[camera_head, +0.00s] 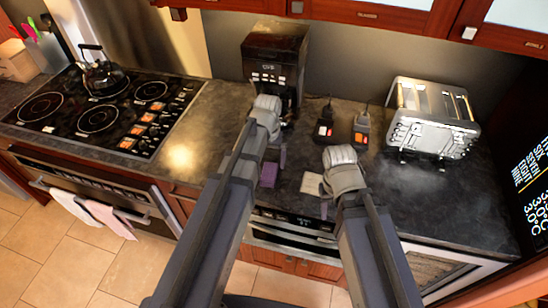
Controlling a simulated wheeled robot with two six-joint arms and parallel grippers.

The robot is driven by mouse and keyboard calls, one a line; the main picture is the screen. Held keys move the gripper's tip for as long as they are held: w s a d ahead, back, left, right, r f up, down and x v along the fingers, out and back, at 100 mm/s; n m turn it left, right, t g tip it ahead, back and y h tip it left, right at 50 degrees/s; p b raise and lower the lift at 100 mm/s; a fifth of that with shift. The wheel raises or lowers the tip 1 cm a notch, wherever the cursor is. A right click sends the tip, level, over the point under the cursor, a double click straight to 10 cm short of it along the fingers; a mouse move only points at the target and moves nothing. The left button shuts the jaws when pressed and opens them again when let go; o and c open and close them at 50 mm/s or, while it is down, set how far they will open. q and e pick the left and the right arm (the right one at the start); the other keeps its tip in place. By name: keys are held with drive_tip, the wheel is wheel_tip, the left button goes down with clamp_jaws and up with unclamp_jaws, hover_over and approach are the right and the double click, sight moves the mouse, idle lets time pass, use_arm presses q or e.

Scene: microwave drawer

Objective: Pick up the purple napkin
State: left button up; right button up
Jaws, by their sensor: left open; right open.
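A small purple item (268,175), which looks like the purple napkin, lies on the dark counter near its front edge. My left gripper (276,155) is over the counter just above and beside the purple item in the picture; it is open. My arm hides part of the area around it, and I cannot tell whether the gripper touches it. My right gripper (324,207) is open near the counter's front edge, to the right of the purple item. Its fingers are small and partly hidden by my wrist.
A pale flat square (311,184) lies left of my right wrist. A black coffee machine (275,65) stands behind my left gripper. Two small dark devices (325,125) (361,127) and a silver toaster (432,115) stand at the back right. A kettle (101,75) sits on the stove (75,122).

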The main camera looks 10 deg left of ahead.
sight(269, 172)
use_arm(q)
drive_tip(key=shift+w+a+r, duration=0.15)
drive_tip(key=shift+w, duration=0.45)
drive_tip(key=shift+s+f+b, duration=0.15)
drive_tip(key=shift+f+b, duration=1.15)
use_arm(e)
drive_tip(key=shift+w+f, duration=0.2)
drive_tip(key=shift+f, duration=0.4)
drive_tip(key=shift+w+f, duration=0.15)
drive_tip(key=shift+f, duration=0.4)
use_arm(q)
drive_tip(key=shift+f, duration=0.1)
drive_tip(key=f+b, duration=0.5)
drive_tip(key=shift+w+f, duration=0.1)
drive_tip(key=shift+w, duration=0.2)
use_arm(e)
wheel_tip(269, 172, down, 5)
drive_tip(key=shift+f, duration=0.1)
use_arm(q)
drive_tip(key=shift+c, duration=0.4)
